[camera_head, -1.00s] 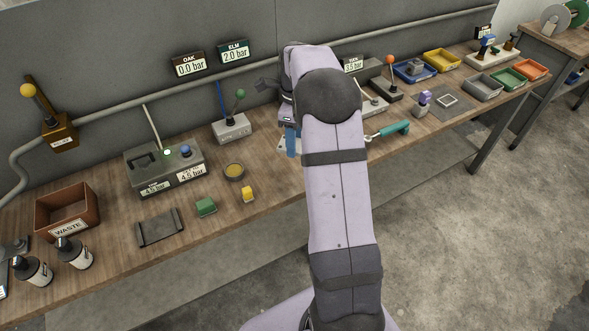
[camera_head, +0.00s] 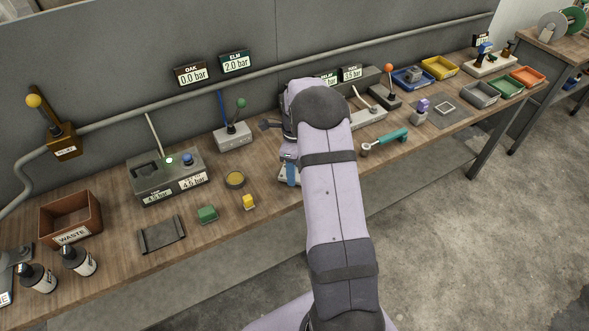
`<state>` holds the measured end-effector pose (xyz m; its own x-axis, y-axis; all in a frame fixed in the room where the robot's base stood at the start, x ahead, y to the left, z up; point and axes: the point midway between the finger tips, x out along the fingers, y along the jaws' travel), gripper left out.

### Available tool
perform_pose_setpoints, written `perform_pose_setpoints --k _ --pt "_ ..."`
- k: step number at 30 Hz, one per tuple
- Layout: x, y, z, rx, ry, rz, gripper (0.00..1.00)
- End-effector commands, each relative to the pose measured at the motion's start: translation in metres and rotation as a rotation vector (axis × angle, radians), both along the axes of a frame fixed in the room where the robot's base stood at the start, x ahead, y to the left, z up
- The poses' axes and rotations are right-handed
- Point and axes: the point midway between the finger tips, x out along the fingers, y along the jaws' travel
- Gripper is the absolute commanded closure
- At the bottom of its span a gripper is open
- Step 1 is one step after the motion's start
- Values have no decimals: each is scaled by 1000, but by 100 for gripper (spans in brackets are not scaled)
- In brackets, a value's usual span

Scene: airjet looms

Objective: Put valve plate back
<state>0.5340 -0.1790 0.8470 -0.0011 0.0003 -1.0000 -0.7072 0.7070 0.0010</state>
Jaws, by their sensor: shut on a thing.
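My gripper (camera_head: 290,155) is at the far end of my lilac arm, over the middle of the bench, and is largely hidden by the arm. It is shut on an upright blue piece (camera_head: 292,174) that shows just below it. A pale plate (camera_head: 284,179) shows beside and under the blue piece, near the bench's front edge. I cannot tell whether the pale plate is joined to the blue piece or lies under it, nor whether either is the valve plate. The jaws' contact is hidden.
Left of my gripper are a grey lever block (camera_head: 233,138), a round brass-coloured dish (camera_head: 235,180), a yellow block (camera_head: 249,202) and a green block (camera_head: 208,214). To the right are a teal-handled tool (camera_head: 388,140) and a white base (camera_head: 369,119). The front edge is close.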

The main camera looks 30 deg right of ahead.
Motion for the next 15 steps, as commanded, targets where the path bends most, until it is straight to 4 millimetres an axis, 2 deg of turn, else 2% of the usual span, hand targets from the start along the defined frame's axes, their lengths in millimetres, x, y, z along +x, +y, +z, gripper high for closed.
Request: perform_pose_setpoints --k 14,15 --pt "0 0 -10 -1 -2 0 82" --pt "0 0 -11 -1 -1 0 51"
